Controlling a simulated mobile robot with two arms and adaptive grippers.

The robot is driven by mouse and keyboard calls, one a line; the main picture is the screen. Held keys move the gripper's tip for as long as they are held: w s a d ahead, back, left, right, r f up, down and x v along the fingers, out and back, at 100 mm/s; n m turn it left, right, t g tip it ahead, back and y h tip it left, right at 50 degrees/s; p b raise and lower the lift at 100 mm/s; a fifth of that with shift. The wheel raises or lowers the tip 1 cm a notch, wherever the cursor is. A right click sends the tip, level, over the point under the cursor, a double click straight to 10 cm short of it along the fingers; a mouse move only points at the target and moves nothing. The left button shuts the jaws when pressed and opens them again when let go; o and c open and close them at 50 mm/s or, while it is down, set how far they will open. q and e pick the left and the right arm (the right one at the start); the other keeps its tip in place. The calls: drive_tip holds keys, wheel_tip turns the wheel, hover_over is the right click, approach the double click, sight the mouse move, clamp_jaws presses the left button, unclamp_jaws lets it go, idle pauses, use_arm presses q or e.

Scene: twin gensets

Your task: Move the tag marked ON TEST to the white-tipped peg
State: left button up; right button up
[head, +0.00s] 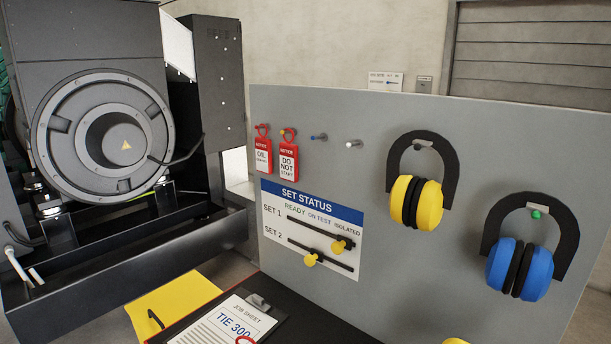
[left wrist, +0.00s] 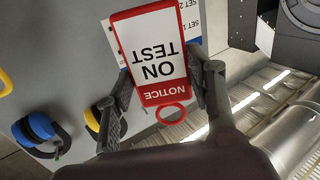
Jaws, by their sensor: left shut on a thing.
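The ON TEST tag (left wrist: 158,58) is white with red ends and a red ring, and appears upside down in the left wrist view. My left gripper (left wrist: 168,75) is shut on it, with one finger at each side edge. Neither the tag nor this gripper shows in the head view. My right gripper is in neither view.
Two red tags, an OIL tag (head: 263,155) and a DO NOT START tag (head: 288,160), hang left of the bare pegs. Yellow ear defenders (head: 417,202) and blue ear defenders (head: 520,269) hang to the right. A SET STATUS panel (head: 312,215) with yellow knobs is below the pegs.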

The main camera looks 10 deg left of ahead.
use_arm(q)
drive_tip(key=w+d+r+m+h+p, duration=0.3)
drive_tip(key=w+d+r+h, duration=0.15)
drive_tip(key=w+r, duration=0.9)
drive_tip(key=w+d+r+m+g+h+p, duration=0.1)
drive_tip(key=w+d+r+g+h, duration=0.15)
drive_tip(key=w+r, duration=0.4)
drive_tip(key=w+d+r+m+g+h+p, duration=0.1)
drive_tip(key=w+d+r+m, duration=0.2)
drive_tip(key=r, duration=0.6)
drive_tip(key=shift+n+t, duration=0.25)
drive_tip(key=shift+n, duration=0.45)
drive_tip(key=shift+s+d+f+b+x, duration=0.1)
drive_tip(key=shift+f+b+x, duration=0.3)
drive_tip(key=shift+x, duration=1.3)
drive_tip(key=shift+s+d+f+b+x, duration=0.1)
drive_tip(key=shift+f+b+x, duration=0.3)
drive_tip(key=shift+x, duration=1.3)
drive_tip(key=shift+d+f+b+x, duration=0.15)
drive_tip(key=shift+b+x, duration=0.5)
drive_tip(key=shift+x, duration=1.05)
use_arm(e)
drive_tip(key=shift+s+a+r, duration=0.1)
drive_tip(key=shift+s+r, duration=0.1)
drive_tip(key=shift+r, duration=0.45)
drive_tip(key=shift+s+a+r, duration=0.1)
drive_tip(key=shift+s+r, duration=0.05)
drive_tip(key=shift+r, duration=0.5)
